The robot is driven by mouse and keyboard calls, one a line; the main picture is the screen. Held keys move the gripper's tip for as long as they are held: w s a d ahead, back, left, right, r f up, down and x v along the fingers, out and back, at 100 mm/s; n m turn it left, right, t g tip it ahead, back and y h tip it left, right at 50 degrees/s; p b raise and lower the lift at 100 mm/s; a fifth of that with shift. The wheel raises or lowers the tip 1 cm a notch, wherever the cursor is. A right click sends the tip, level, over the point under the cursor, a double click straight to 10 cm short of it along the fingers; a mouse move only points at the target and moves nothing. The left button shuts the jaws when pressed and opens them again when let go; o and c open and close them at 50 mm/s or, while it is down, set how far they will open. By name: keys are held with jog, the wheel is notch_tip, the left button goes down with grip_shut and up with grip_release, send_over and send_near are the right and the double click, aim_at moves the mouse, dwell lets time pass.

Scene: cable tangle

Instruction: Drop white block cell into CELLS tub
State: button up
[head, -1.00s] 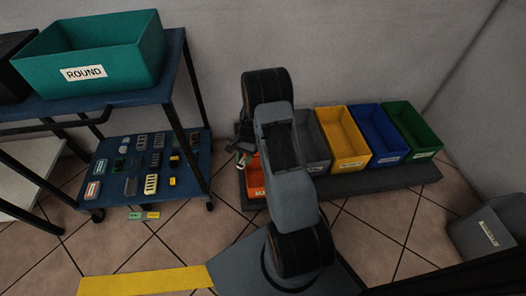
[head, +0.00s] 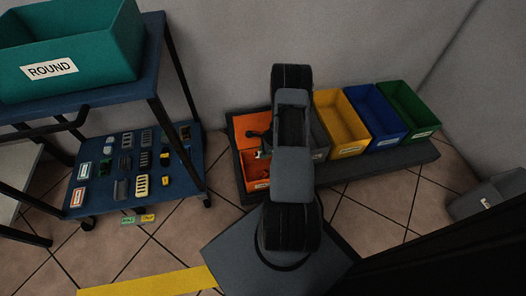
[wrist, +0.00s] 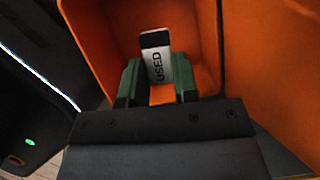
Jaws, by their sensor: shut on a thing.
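The white block cell (wrist: 157,62), with a dark end and dark lettering that seems to read USED, is between the green fingertips of my gripper (wrist: 158,82) in the wrist view. The gripper is shut on it. Orange tub walls (wrist: 262,60) surround the block's view from behind and the right. In the head view my gripper (head: 262,151) is over the orange tub (head: 240,126) at the left end of the tub row. The tub's front label is too small to read, and my arm hides part of it. I cannot tell how deep the block is.
Grey, yellow (head: 341,118), blue (head: 376,114) and green (head: 409,109) tubs stand to the right on a dark platform (head: 375,165). A blue cart (head: 184,187) holds several small cells at left, below a teal ROUND tub (head: 75,50). A grey bin (head: 485,203) stands far right.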

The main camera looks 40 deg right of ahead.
jog(key=shift+f+b, duration=1)
jog(key=shift+f, duration=0.7)
jog(key=o, duration=1)
jog(key=p+v, duration=0.5)
jog(key=v, duration=0.9)
jog(key=shift+p, duration=0.4)
jog(key=shift+w+a, duration=0.1)
jog(key=shift+a, duration=0.05)
